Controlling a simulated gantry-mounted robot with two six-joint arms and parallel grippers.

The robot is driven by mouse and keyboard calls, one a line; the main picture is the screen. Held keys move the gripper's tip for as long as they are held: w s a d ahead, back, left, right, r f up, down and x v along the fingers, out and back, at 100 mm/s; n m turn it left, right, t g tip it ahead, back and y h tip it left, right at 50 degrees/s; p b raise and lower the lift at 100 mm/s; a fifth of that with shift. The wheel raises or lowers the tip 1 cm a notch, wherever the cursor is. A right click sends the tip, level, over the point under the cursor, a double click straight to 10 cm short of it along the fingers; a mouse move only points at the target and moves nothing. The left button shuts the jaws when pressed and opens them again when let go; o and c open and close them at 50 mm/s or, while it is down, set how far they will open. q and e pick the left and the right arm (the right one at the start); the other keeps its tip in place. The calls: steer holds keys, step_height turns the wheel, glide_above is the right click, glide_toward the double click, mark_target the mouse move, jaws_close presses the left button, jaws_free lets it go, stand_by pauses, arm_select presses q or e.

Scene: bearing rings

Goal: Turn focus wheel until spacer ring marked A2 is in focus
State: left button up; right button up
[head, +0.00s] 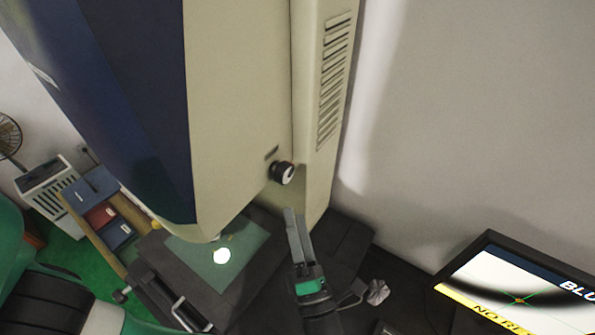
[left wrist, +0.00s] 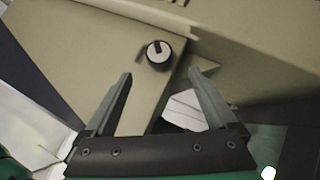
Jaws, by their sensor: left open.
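The focus wheel (head: 283,173) is a small black knob with a pale face on the side of the tall beige and blue machine (head: 240,100). My left gripper (head: 293,212) is open and empty, just below the wheel and apart from it. In the left wrist view, the wheel (left wrist: 159,54) lies beyond and between the two spread fingertips (left wrist: 160,73). The monitor (head: 520,290) shows a blurred dark arc, a crosshair, a cut-off "BLU" and a yellow band starting "NO RE". No ring marked A2 can be made out. My right gripper is not in view.
A glass stage (head: 254,240) with a bright light spot (head: 221,256) lies under the machine's head. A clamp (head: 168,295) stands at its front left. Coloured boxes (head: 100,213) sit on a bench at left. A crumpled clear object (head: 377,291) lies right of my gripper.

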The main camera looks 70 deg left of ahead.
mark_target(286, 177)
arm_select(q)
steer(key=p+x, duration=0.2)
steer(key=x, duration=0.9)
steer(key=shift+a+r, duration=0.1)
steer(key=shift+c, duration=0.3)
steer(key=c, duration=1.3)
steer(key=shift+r+p, duration=0.2)
steer(key=shift+p, duration=0.45)
steer(key=m+h+p, duration=0.2)
steer(key=m+p, duration=0.1)
steer(key=p, duration=0.5)
steer(key=m+h+p, duration=0.3)
steer(key=p, duration=0.6)
steer(key=shift+r+h, duration=0.2)
steer(key=shift+h, duration=0.1)
steer(key=shift+f+m+h+p, duration=0.3)
steer(key=shift+f+m+p, duration=0.1)
steer(key=shift+p, duration=0.65)
